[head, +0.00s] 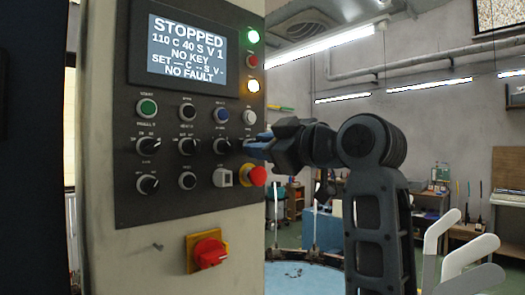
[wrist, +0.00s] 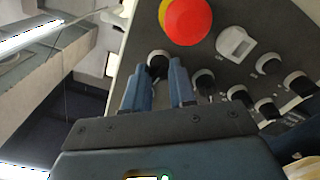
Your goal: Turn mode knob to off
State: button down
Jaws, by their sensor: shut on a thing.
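The control panel (head: 128,195) has rows of black knobs and buttons; their small labels are too blurred to read, so I cannot tell which is the mode knob. My gripper (head: 254,147) is at the panel's right edge, its blue fingers shut on the rightmost black knob of the middle row, above the red emergency button (head: 258,176). In the wrist view this black knob (wrist: 158,60) sits between the two fingertips. Its pointer is hidden. Another black knob (head: 221,146) lies just left of it. The display (head: 187,50) reads STOPPED, NO KEY, NO FAULT.
In the wrist view the red button (wrist: 187,20) is close beyond the fingertips, next to a white switch (wrist: 237,42). A red rotary handle on a yellow plate (head: 208,252) is lower on the cabinet. Open room lies right of the cabinet, with benches at the back.

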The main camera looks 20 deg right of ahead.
jog(key=shift+f+n+b, duration=0.1)
jog(key=shift+n+b, duration=0.2)
jog(key=shift+n, duration=0.7)
jog(key=c, duration=0.9)
grip_release()
jog(key=shift+b+v, duration=0.9)
jog(key=shift+v, duration=3)
